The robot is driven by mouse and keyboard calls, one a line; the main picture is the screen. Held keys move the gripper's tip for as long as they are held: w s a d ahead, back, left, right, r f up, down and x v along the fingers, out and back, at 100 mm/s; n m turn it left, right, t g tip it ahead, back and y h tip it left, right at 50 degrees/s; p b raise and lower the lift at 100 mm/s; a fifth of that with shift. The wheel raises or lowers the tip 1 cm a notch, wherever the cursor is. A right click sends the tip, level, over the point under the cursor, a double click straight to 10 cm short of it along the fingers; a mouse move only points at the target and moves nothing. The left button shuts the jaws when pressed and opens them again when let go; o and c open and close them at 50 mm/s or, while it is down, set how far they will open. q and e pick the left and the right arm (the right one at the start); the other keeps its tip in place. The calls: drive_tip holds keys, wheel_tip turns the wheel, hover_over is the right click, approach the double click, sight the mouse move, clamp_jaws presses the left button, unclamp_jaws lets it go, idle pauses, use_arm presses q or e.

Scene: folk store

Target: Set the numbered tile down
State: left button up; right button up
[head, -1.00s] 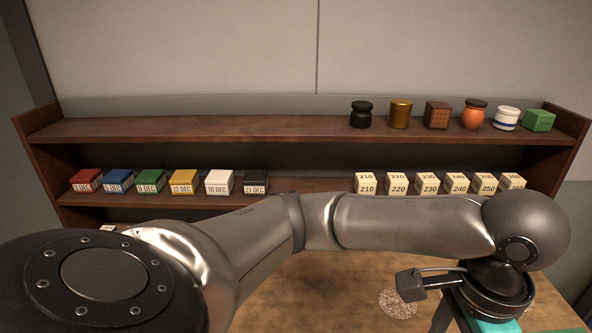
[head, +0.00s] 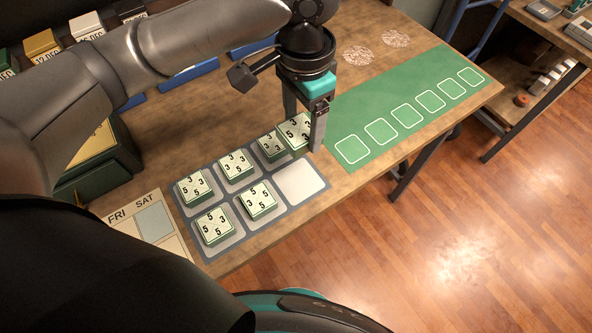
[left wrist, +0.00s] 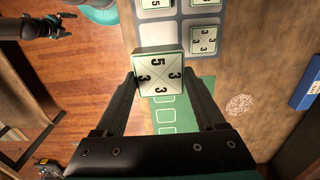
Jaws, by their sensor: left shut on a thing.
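My left gripper (head: 303,135) is shut on a pale green-edged numbered tile (head: 291,130) with a 5 and several 3s. The held tile also shows between the fingers in the left wrist view (left wrist: 160,73). It is at the right end of the grey tray (head: 320,189), close beside the tile at the back right (head: 270,146); I cannot tell its exact height. The tray has two rows of pale places. Several hold similar tiles, and the front right place (head: 300,184) is bare. A dark part at the upper left of the left wrist view may be my right gripper; its jaws are unclear.
A green mat (head: 405,115) with a row of white outlined squares lies right of the tray. Two speckled round patches (head: 396,38) lie behind it. A FRI/SAT board (head: 155,222) is at the left. Coloured date blocks stand at the back left. The table's front edge is close to the tray.

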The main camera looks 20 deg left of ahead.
use_arm(q)
drive_tip(key=b, duration=0.2)
hover_over(301, 179)
wheel_tip(301, 179, down, 9)
wheel_tip(301, 179, down, 6)
drive_tip(key=shift+r+b, duration=0.2)
drive_tip(key=shift+b, duration=0.65)
drive_tip(key=shift+f, duration=0.1)
use_arm(e)
wheel_tip(301, 179, down, 4)
drive_tip(key=shift+f, duration=0.1)
use_arm(q)
drive_tip(key=shift+f, duration=0.1)
drive_tip(key=o, duration=1.5)
drive_tip(key=shift+f, duration=0.1)
wheel_tip(301, 179, up, 12)
drive_tip(key=p, duration=0.3)
drive_tip(key=shift+r+p, duration=0.2)
drive_tip(key=shift+p, duration=0.15)
use_arm(e)
wheel_tip(301, 179, up, 4)
drive_tip(key=shift+f, duration=0.2)
use_arm(q)
drive_tip(key=shift+s, duration=0.15)
